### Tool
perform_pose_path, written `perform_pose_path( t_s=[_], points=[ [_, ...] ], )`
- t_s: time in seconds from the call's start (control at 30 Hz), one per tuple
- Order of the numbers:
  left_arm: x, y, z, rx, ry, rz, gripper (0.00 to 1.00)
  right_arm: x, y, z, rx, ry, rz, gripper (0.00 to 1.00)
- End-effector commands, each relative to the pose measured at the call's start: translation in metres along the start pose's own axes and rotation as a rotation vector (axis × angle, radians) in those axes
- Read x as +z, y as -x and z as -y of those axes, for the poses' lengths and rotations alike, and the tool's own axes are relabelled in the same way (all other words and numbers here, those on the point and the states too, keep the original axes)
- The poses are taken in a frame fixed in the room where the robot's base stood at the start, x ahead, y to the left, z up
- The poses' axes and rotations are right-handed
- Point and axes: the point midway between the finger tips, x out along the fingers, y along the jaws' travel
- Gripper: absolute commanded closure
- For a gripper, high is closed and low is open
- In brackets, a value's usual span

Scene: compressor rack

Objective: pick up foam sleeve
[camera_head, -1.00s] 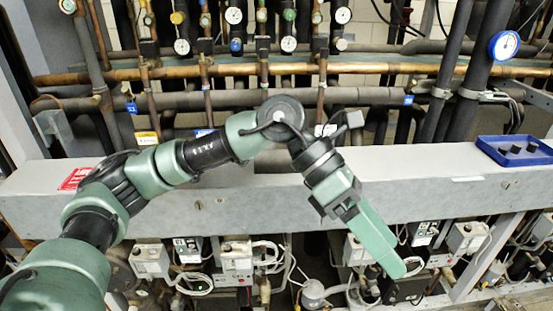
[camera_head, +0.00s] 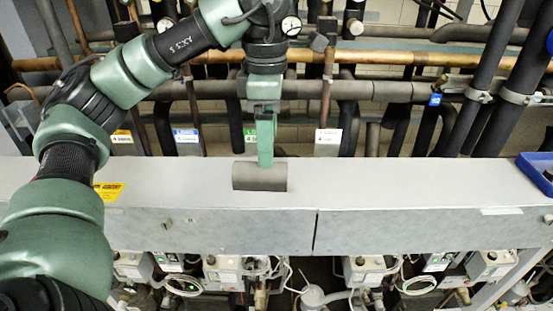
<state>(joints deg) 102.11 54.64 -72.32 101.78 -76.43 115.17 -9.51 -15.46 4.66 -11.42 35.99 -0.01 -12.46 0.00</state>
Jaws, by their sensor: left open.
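The foam sleeve (camera_head: 259,178) is a short dark grey cylinder lying on its side on the light grey beam (camera_head: 400,185), left of the middle. My left gripper (camera_head: 265,163) points down at the sleeve's upper edge, its green fingers overlapping the sleeve's back side in the picture. It is seen edge-on, so the gap between the fingers is hidden. The sleeve lies on the beam and is not lifted. My right gripper is not in view.
Dark and copper pipes (camera_head: 390,90) with gauges run behind the beam. A blue tray (camera_head: 537,172) stands at the right end. Valve boxes and white cables hang below the front edge. The beam's top between sleeve and tray is clear.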

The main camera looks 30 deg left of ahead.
Motion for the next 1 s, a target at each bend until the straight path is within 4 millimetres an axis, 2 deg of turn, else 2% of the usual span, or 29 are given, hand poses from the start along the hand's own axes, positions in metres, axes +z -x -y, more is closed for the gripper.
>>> perform_pose_path(
  t_s=[0.13, 0.3, 0.4, 0.5, 0.6, 0.73, 0.93, 1.0],
  points=[
    [-0.001, -0.017, 0.0, -0.003, 0.0, -0.002, 0.26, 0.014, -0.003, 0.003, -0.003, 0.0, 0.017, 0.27],
    [-0.001, -0.027, 0.0, -0.002, 0.0, -0.002, 0.26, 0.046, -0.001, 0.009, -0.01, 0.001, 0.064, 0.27],
    [-0.002, -0.037, 0.0, -0.004, 0.0, -0.002, 0.26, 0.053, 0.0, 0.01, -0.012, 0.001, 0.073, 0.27],
    [-0.003, -0.05, 0.0, -0.004, 0.001, -0.004, 0.26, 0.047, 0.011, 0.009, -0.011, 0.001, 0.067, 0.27],
    [-0.003, -0.064, -0.001, -0.003, 0.001, -0.004, 0.26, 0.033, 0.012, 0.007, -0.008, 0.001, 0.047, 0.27],
    [-0.003, -0.072, -0.001, -0.001, 0.002, -0.001, 0.26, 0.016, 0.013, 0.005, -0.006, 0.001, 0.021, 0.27],
    [-0.002, -0.073, -0.001, -0.001, 0.001, 0.0, 0.26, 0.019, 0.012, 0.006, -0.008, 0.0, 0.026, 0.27],
    [-0.002, -0.073, -0.001, -0.001, 0.001, 0.0, 0.45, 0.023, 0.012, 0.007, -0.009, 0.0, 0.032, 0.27]
  ],
)
